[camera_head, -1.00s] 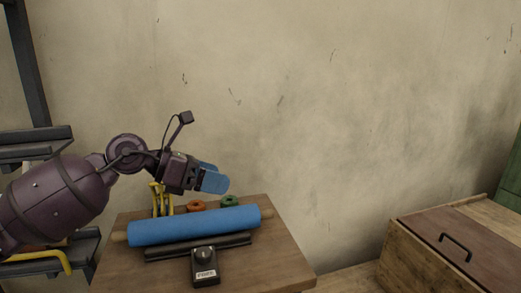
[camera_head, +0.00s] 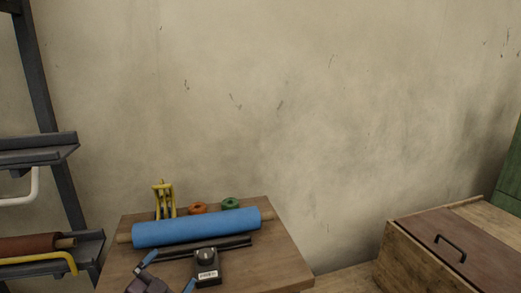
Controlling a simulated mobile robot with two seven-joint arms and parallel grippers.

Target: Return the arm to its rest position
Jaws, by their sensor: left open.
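My left gripper (camera_head: 168,275) shows at the bottom edge of the head view, over the near left part of the wooden table. Its two blue-tipped fingers are spread apart with nothing between them. Most of the arm behind it is out of the picture. A blue sheet roll (camera_head: 196,230) lies across the table, apart from the gripper and beyond it. My right gripper is not in the picture.
The wooden table (camera_head: 272,262) also bears a black device (camera_head: 207,267), a dark bar, a yellow stand (camera_head: 164,197), an orange ring (camera_head: 198,208) and a green ring (camera_head: 230,203). A dark rack (camera_head: 70,150) with a brown roll (camera_head: 28,246) stands left. A wooden chest (camera_head: 408,262) stands right.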

